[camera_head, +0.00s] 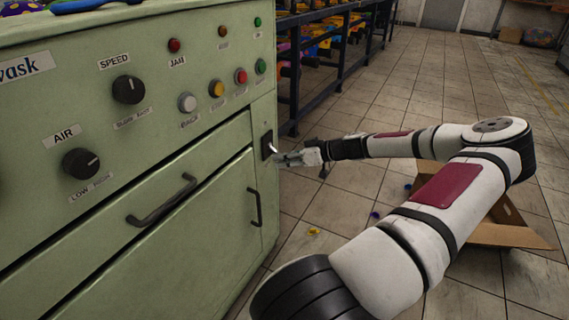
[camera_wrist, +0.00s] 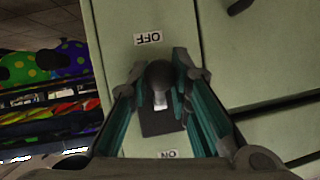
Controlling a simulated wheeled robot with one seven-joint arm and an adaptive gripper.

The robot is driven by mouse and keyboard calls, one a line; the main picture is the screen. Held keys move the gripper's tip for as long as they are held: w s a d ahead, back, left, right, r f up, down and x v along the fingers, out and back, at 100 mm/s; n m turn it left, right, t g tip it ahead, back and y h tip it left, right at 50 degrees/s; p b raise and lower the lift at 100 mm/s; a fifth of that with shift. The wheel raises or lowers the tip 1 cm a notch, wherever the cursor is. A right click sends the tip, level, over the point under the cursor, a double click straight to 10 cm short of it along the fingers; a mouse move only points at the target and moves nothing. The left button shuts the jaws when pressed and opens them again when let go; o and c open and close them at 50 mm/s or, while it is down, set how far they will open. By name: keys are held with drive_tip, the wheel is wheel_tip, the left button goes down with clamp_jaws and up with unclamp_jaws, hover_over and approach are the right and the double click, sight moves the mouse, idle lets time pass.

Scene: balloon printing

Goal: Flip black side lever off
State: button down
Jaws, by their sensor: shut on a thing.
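The black side lever (camera_wrist: 158,77) shows in the wrist view as a rounded dark knob with a bright metal stem. It stands out from a black plate (camera_wrist: 160,122) on the green panel, between an OFF label and an ON label. In the wrist view the knob is toward the OFF label. My gripper (camera_wrist: 160,85) has a finger on each side of the knob and is shut on it. In the head view my gripper (camera_head: 280,158) reaches the switch plate (camera_head: 267,145) on the machine's right edge; the knob is hidden there by the fingers.
The green machine (camera_head: 120,135) has dials, coloured buttons, a drawer handle (camera_head: 162,200) and a small door handle (camera_head: 255,207) below the switch. A cardboard box (camera_head: 500,228) lies on the floor behind my arm. Blue shelving (camera_head: 345,50) stands beyond the machine. The tiled floor between is mostly clear.

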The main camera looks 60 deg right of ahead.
drive_tip(key=shift+w+f+t+b, duration=0.1)
drive_tip(key=shift+f+t+b, duration=0.2)
drive_tip(key=shift+t+b, duration=0.15)
drive_tip(key=c, duration=1.6)
unclamp_jaws()
drive_tip(key=shift+w, duration=0.1)
drive_tip(key=shift+c, duration=0.2)
drive_tip(key=v, duration=1.2)
drive_tip(key=shift+f, duration=0.1)
